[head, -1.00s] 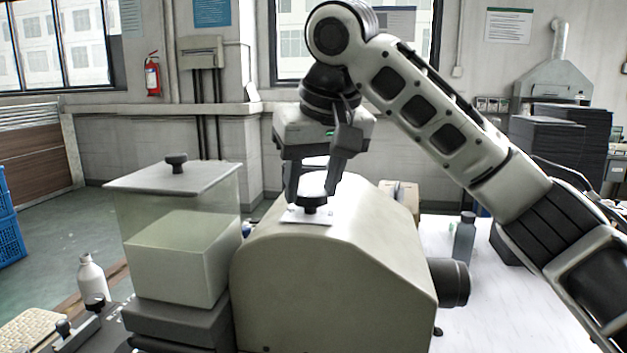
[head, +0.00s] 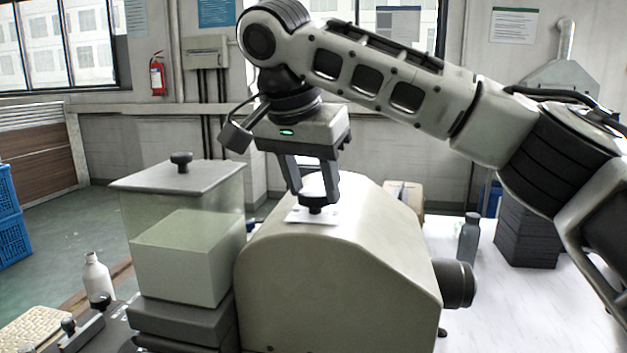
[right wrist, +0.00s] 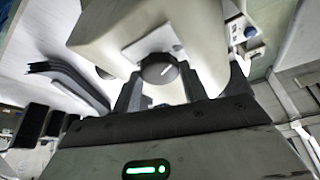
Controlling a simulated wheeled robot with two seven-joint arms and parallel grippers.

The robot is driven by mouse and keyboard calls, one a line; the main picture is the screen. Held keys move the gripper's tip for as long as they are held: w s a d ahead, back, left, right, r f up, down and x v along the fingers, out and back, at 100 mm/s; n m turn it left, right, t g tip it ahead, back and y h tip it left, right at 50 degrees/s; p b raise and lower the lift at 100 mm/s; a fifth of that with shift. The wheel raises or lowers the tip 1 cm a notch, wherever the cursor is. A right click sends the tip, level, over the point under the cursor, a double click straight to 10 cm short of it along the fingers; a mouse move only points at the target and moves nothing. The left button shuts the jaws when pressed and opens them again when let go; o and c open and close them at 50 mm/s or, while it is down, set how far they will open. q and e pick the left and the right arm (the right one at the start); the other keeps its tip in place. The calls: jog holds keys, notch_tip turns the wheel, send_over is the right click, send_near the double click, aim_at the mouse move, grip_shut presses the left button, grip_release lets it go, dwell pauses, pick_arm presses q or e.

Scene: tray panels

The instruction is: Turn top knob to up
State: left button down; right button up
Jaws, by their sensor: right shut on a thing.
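The top knob (head: 316,207) is a dark round knob on a white plate (head: 299,216) on top of the beige machine housing (head: 335,265). The fingers partly hide the knob in the head view. In the right wrist view the fingers (right wrist: 184,88) stand on either side of it. My left gripper is not in view.
A clear-walled box with a grey lid (head: 178,176) stands left of the housing. A grey bottle (head: 469,240) stands on the white table (head: 500,310) at the right. A white bottle (head: 97,278) is at the lower left. Another dark knob (head: 181,160) tops the lid.

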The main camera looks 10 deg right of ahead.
jog(key=m, duration=0.2)
jog(key=m+g+h, duration=0.1)
jog(key=m, duration=0.2)
jog(key=shift+w+a+g, duration=0.1)
jog(key=shift+w+g, duration=0.05)
jog(key=shift+g, duration=0.15)
dwell(0.4)
jog(key=o, duration=1)
jog(key=shift+c, duration=0.2)
